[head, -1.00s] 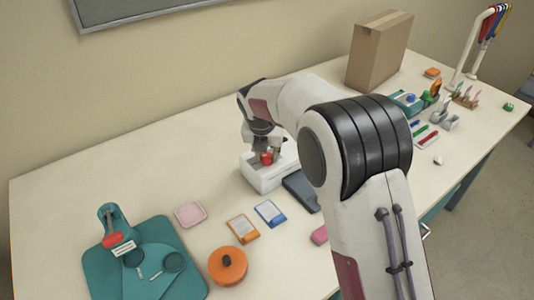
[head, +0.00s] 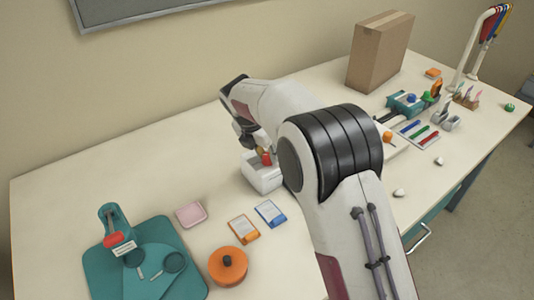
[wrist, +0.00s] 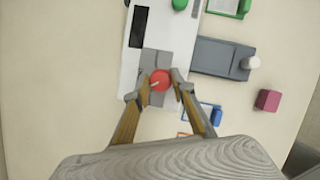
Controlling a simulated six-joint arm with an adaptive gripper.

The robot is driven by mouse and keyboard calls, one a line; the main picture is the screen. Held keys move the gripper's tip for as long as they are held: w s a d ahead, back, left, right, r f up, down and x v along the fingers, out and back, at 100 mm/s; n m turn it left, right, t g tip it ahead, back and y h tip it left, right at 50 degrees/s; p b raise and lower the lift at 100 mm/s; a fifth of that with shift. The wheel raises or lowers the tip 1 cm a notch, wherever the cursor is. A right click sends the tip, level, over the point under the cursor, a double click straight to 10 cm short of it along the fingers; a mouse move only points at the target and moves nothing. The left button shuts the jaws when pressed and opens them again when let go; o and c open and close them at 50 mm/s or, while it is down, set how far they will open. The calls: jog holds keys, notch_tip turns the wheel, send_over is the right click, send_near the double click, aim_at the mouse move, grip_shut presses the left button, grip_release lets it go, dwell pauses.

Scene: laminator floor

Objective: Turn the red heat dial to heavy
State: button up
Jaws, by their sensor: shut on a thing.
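The red heat dial (wrist: 160,80) sits on a grey panel of the white laminator (wrist: 131,62). A pale pointer line on the dial points to the lower left in the wrist view. My gripper (wrist: 161,84) has one finger on each side of the dial and is shut on it. In the head view the dial (head: 266,158) shows as a small red patch at my gripper (head: 262,150), above the white laminator body (head: 260,179). My arm hides much of the laminator there. No setting words can be read in either view.
A teal base (head: 150,265), an orange round thing (head: 228,266) and cards (head: 243,229) lie in front. A cardboard box (head: 380,52) stands behind.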

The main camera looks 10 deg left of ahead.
jog(key=shift+f, duration=0.1)
jog(key=o, duration=1.1)
jog(key=shift+r, duration=0.2)
jog(key=shift+s+a+r, duration=0.15)
jog(key=shift+s+r, duration=0.1)
jog(key=shift+r, duration=0.25)
jog(key=s+a, duration=0.4)
jog(key=s, duration=0.7)
jog(key=shift+a, duration=0.35)
jog(key=shift+f, duration=0.1)
